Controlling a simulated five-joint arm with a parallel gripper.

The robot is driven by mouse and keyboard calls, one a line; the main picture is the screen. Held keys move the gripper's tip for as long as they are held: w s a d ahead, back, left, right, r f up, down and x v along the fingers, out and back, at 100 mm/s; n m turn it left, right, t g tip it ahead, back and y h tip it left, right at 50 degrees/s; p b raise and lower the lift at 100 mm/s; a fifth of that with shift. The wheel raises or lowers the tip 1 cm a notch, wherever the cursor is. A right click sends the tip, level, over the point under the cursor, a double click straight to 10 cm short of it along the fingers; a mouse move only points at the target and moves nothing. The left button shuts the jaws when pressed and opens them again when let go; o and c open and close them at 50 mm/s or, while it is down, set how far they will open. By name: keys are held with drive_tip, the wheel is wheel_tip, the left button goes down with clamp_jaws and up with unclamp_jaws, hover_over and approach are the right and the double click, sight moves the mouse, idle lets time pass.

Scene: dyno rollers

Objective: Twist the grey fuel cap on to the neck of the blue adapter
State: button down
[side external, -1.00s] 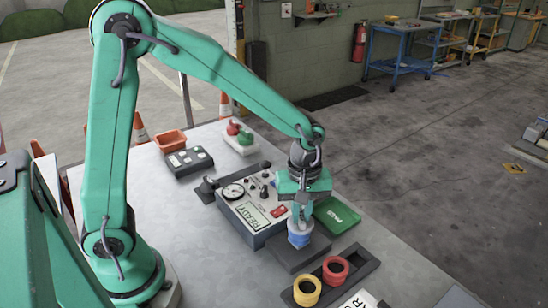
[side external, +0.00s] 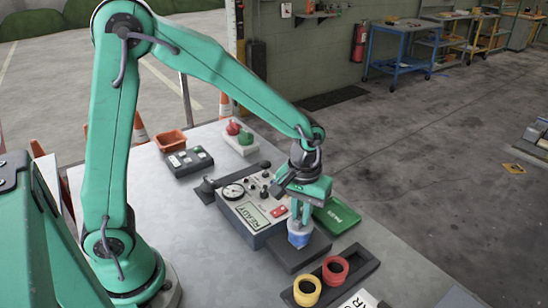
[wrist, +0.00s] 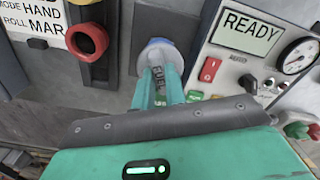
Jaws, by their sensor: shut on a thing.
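The blue adapter (side external: 299,239) stands upright on a dark plate in front of the tester box. My gripper (side external: 300,222) points straight down over the adapter. Its green fingers (wrist: 159,88) are shut on the grey fuel cap (wrist: 158,78), which has FUEL lettering on it. The cap sits at the top of the adapter.
The tester box (side external: 252,215) with a READY display, gauge and switches stands close beside my gripper. A green PASS tray (side external: 337,216) lies behind. A dark rack (side external: 362,268) holds a yellow ring (side external: 307,291) and a red ring (side external: 335,270) in front.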

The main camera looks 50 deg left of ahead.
drive_tip(key=m, duration=0.5)
drive_tip(key=shift+f, duration=0.15)
drive_tip(key=c, duration=1.4)
unclamp_jaws()
drive_tip(key=shift+o, duration=0.2)
drive_tip(key=shift+r, duration=0.2)
drive_tip(key=shift+r, duration=3.8)
drive_tip(key=s+a+r+t, duration=0.2)
drive_tip(key=s+a+r, duration=0.1)
drive_tip(key=s, duration=0.4)
drive_tip(key=s+a+r+t, duration=0.3)
drive_tip(key=s+a+r, duration=0.1)
drive_tip(key=s, duration=0.3)
drive_tip(key=shift+a+t, duration=0.3)
drive_tip(key=shift+a, duration=0.6)
